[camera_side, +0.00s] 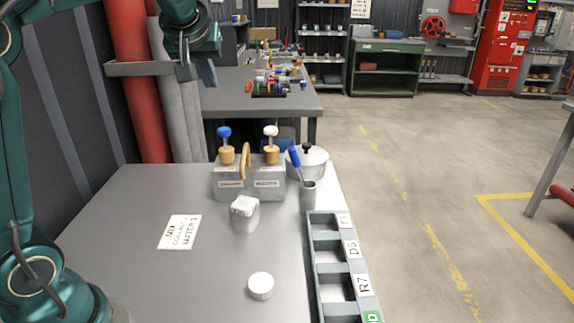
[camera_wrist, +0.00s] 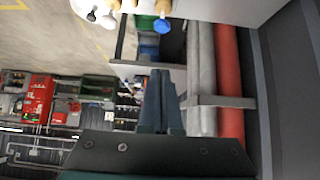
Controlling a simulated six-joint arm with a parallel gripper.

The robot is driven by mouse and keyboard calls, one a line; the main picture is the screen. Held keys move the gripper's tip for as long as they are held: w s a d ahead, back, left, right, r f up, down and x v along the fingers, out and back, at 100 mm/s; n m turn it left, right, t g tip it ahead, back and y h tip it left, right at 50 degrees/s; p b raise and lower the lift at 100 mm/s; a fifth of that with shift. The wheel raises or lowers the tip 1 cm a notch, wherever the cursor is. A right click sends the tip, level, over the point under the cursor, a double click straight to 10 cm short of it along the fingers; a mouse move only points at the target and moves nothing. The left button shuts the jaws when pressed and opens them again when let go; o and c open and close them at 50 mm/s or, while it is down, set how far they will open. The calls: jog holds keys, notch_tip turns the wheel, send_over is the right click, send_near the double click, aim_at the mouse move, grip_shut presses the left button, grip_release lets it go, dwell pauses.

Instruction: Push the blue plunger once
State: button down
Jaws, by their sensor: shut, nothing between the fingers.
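The blue plunger (camera_side: 224,132) is a round blue knob on a thin stem, upright above a yellow collar on the left of a grey pump box (camera_side: 229,193). A white plunger (camera_side: 271,131) stands on the box's right side, with a yellow handle (camera_side: 246,160) between them. My gripper (camera_side: 207,73) is shut and empty, well above the blue plunger and a little left of it in the side view. In the wrist view its fingers (camera_wrist: 161,85) are together, and the blue knob (camera_wrist: 161,26) shows beyond the tips near the top edge.
A lidded pot (camera_side: 311,162) and a metal cup (camera_side: 309,194) holding a blue-handled tool (camera_side: 295,157) stand right of the box. A white-topped container (camera_side: 244,207) stands in front. A label card (camera_side: 180,232), white disc (camera_side: 261,286) and slotted rack (camera_side: 327,245) lie nearer.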

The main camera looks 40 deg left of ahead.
jog(key=shift+a+f, duration=0.1)
send_over(223, 135)
notch_tip(223, 135, down, 7)
jog(key=shift+a+f, duration=0.1)
notch_tip(223, 135, down, 2)
jog(key=shift+f, duration=0.85)
jog(key=shift+f, duration=0.1)
jog(key=shift+f, duration=1.8)
